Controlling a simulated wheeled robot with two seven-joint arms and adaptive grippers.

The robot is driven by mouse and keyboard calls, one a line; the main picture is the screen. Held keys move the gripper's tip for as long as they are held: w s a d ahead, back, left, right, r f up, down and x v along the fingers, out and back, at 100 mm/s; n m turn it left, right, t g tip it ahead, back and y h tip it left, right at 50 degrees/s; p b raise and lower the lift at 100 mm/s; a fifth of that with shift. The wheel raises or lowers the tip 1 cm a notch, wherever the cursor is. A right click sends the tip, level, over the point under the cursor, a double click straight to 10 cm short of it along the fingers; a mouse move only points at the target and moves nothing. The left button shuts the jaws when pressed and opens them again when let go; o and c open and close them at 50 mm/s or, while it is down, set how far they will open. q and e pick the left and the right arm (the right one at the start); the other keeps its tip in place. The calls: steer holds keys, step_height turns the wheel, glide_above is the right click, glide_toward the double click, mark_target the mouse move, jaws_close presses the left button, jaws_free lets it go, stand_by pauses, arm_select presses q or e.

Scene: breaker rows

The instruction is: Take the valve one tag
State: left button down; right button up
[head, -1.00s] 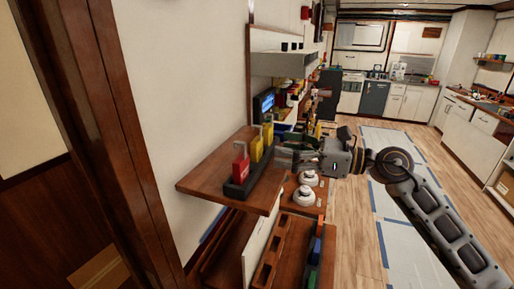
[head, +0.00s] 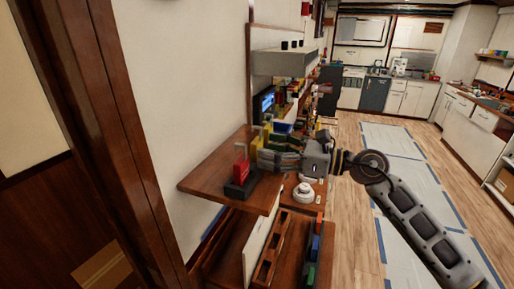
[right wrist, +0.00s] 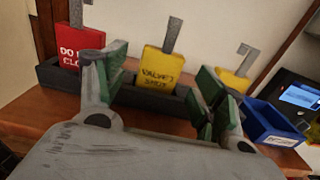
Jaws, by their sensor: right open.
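The yellow valve one tag (right wrist: 160,68) stands upright in a dark slotted rack (right wrist: 140,96), with a grey hook on top. Its lettering looks like "VALVE 1 SHUT", though partly blurred. A red tag (right wrist: 80,45) stands left of it, and a second yellow tag (right wrist: 234,80) stands to the right. My right gripper (right wrist: 163,72) is open, its green-padded fingers on either side of the valve one tag in the picture; contact cannot be told. In the head view the right gripper (head: 272,156) is over the shelf, hiding part of the rack. My left gripper is not in view.
The rack sits on a wooden shelf (head: 212,180) against the white wall. A blue bin (right wrist: 272,122) and a small screen (right wrist: 298,98) are to the right. White round fittings (head: 304,193) are on a lower surface.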

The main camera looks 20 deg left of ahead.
steer(key=shift+a+p, duration=0.3)
steer(key=shift+a, duration=0.85)
steer(key=c, duration=1.1)
